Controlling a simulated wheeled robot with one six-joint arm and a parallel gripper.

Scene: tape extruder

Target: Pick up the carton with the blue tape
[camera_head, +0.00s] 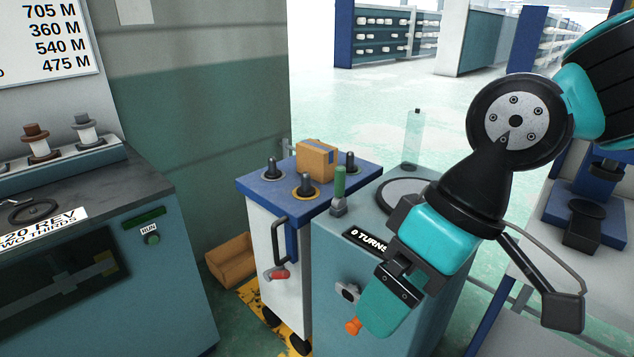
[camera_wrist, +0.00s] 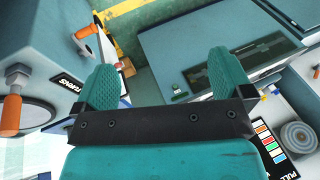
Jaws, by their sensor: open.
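A small brown carton (camera_head: 314,162) with a bit of blue on its side sits on the blue top of a cart (camera_head: 250,187), among black posts. My gripper (camera_head: 383,308) hangs in front of the teal machine with the "0 TURNS" label, to the right of and nearer than the carton, and is not touching it. In the wrist view my gripper (camera_wrist: 163,72) shows two teal fingers spread apart with nothing between them. The carton does not show in the wrist view.
The teal machine (camera_head: 335,275) stands right of the cart, with a green-handled knob (camera_head: 339,190) and a clear upright tube (camera_head: 413,135) on top. An open brown box (camera_head: 231,260) lies on the floor. A workbench (camera_head: 95,190) with spools is at left.

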